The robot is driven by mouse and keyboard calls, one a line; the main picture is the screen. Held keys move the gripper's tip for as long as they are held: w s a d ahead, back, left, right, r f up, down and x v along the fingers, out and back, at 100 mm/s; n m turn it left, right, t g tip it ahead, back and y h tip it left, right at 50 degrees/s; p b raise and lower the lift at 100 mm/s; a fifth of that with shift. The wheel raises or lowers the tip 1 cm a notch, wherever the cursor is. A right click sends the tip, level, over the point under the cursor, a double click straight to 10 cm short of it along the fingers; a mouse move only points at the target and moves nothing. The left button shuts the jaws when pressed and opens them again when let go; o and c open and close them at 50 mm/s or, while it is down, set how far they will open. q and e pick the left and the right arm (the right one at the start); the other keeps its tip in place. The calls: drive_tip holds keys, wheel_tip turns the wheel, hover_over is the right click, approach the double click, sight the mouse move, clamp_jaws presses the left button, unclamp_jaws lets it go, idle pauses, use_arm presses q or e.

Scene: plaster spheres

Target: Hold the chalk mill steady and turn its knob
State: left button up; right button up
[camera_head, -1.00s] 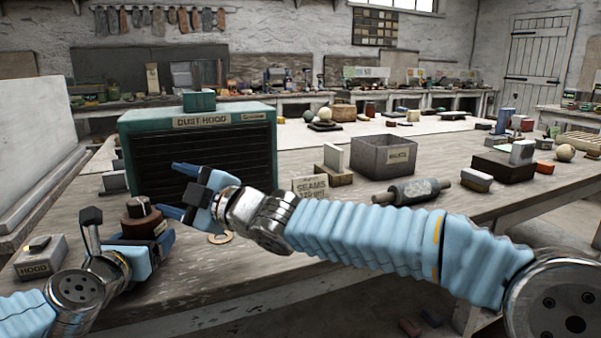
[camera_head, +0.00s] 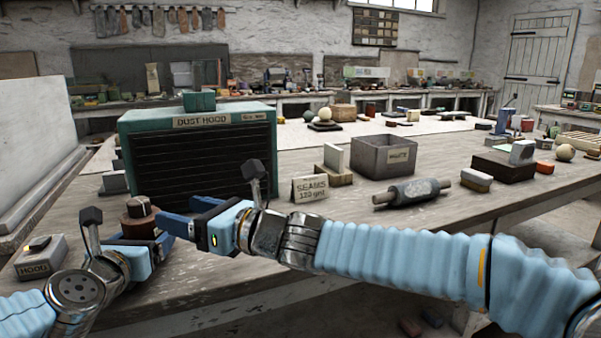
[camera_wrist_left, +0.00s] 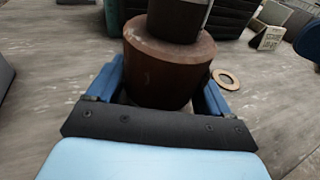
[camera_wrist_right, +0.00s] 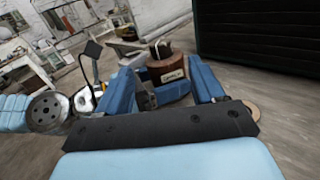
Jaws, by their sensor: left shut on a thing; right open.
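The chalk mill (camera_head: 138,228) is a brown, round, upright body with a dark top (camera_head: 138,205), on the bench before the dust hood. My left gripper (camera_wrist_left: 160,95) is shut on its lower body; the left wrist view shows the brown body (camera_wrist_left: 165,60) between the blue fingers. My right gripper (camera_head: 162,222) is open just right of the mill, with its fingers pointing at it. The right wrist view shows the labelled mill (camera_wrist_right: 168,68) ahead between the open fingers. I cannot tell whether they touch the mill.
The green dust hood (camera_head: 200,150) stands close behind. A grey HOOD switch box (camera_head: 40,257) is at left. A flat ring (camera_wrist_left: 227,78) lies right of the mill. A SEAMS sign (camera_head: 310,189), a roller (camera_head: 412,191) and a grey bin (camera_head: 384,157) are further right.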

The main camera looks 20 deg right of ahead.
sight(142, 200)
drive_tip(key=shift+n, duration=0.6)
drive_tip(key=x, duration=1.2)
drive_tip(key=shift+w+f, duration=0.1)
drive_tip(key=shift+d+n+g+y, duration=0.1)
drive_tip(key=shift+n+g+y, duration=0.4)
drive_tip(key=shift+g+y, duration=0.3)
drive_tip(key=n+g+y, duration=0.2)
drive_tip(key=n+g, duration=0.1)
drive_tip(key=g, duration=0.1)
drive_tip(key=v, duration=1.3)
drive_tip(key=w+d+m+t+h, duration=0.1)
drive_tip(key=w+d+m+t, duration=0.2)
drive_tip(key=d, duration=0.7)
drive_tip(key=w+d+m+t+h, duration=0.2)
drive_tip(key=w+d+m+t, duration=0.2)
drive_tip(key=d, duration=0.6)
drive_tip(key=m, duration=0.2)
drive_tip(key=shift+m+t+h, duration=0.3)
drive_tip(key=shift+m, duration=0.1)
drive_tip(key=shift+w+d, duration=0.1)
drive_tip(key=shift+w, duration=0.05)
drive_tip(key=shift+c, duration=0.2)
